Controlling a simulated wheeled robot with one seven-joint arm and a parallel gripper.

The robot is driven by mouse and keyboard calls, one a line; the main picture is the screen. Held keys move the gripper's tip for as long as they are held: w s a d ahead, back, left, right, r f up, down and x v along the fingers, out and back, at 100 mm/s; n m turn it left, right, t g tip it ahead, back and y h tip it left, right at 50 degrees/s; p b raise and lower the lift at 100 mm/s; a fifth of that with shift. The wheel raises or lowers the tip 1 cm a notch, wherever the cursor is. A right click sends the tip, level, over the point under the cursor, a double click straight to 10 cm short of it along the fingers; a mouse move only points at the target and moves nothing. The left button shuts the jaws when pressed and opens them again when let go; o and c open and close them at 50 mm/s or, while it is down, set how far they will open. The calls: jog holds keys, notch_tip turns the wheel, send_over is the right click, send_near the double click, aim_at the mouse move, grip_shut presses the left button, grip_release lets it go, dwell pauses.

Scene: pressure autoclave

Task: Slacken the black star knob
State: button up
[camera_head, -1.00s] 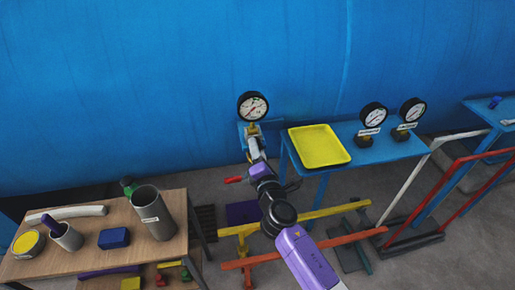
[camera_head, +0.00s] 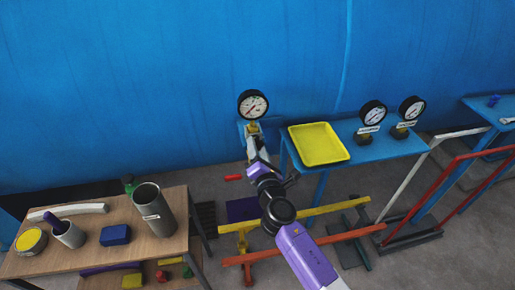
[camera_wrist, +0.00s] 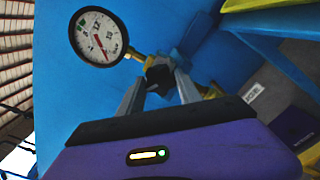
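The black star knob (camera_wrist: 159,74) shows in the wrist view on brass fittings beside a round white-faced gauge (camera_wrist: 98,36). My gripper (camera_wrist: 160,80) has one finger on each side of the knob, and the fingertips appear to touch it. In the head view, my gripper (camera_head: 254,150) reaches to the fitting just below the same gauge (camera_head: 253,104), in front of the blue vessel wall. The knob is hidden there behind my gripper. A small red handle (camera_head: 233,178) shows left of my wrist.
A yellow tray (camera_head: 318,145) lies on a blue table to the right, with two more gauges (camera_head: 373,114) (camera_head: 411,107) beyond it. A wooden bench (camera_head: 90,240) with a grey cylinder (camera_head: 153,211) stands at left. Yellow and orange bars (camera_head: 322,210) lie low below my arm.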

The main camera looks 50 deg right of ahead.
jog(key=o, duration=0.4)
jog(key=b+v, duration=0.1)
jog(key=v, duration=0.6)
jog(key=shift+s+a+b, duration=0.25)
jog(key=shift+s+b, duration=0.05)
jog(key=shift+s, duration=0.05)
